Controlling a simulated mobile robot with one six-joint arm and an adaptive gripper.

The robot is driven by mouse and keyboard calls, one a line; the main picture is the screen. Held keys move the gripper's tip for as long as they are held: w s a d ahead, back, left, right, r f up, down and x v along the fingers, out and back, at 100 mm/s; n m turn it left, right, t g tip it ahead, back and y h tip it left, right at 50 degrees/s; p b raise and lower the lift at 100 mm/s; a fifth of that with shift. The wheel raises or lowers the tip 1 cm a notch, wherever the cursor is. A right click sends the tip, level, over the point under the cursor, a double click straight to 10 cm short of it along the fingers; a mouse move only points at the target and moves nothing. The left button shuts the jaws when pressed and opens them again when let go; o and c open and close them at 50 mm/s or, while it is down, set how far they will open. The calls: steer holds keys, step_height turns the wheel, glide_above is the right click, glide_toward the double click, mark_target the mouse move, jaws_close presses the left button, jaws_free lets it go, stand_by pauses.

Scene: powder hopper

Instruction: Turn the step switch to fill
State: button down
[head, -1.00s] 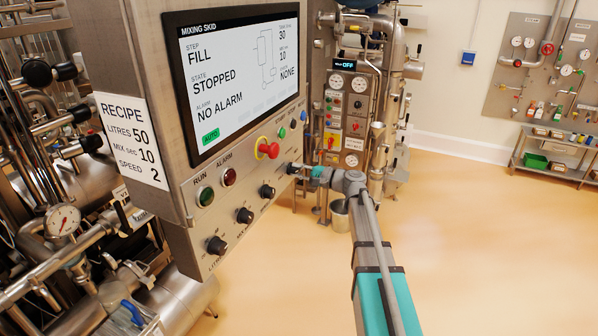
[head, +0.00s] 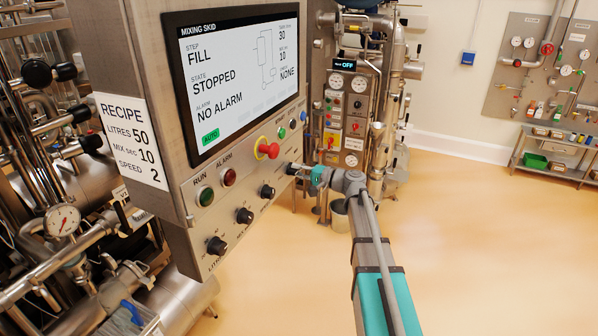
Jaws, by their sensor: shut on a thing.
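The step switch (head: 291,169) is the dark knob at the right end of the lower knob row on the mixing skid's control panel. My gripper (head: 298,168) reaches it from the right and is shut on it. The fingers and the knob are small here, and the knob's pointer and label cannot be read. The screen (head: 240,75) shows step FILL, state STOPPED and NO ALARM, with a green AUTO mark.
Other dark knobs (head: 245,215) sit left of the step switch. Pipework stands behind my gripper. The floor (head: 480,240) at right is clear.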

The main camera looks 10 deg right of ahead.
steer(key=c, duration=0.6)
jaws_free()
steer(key=shift+a, duration=0.1)
steer(key=shift+s+d, duration=0.15)
steer(key=shift+d, duration=0.1)
steer(key=v, duration=1.1)
steer(key=shift+s+d, duration=0.15)
steer(key=shift+d, duration=0.05)
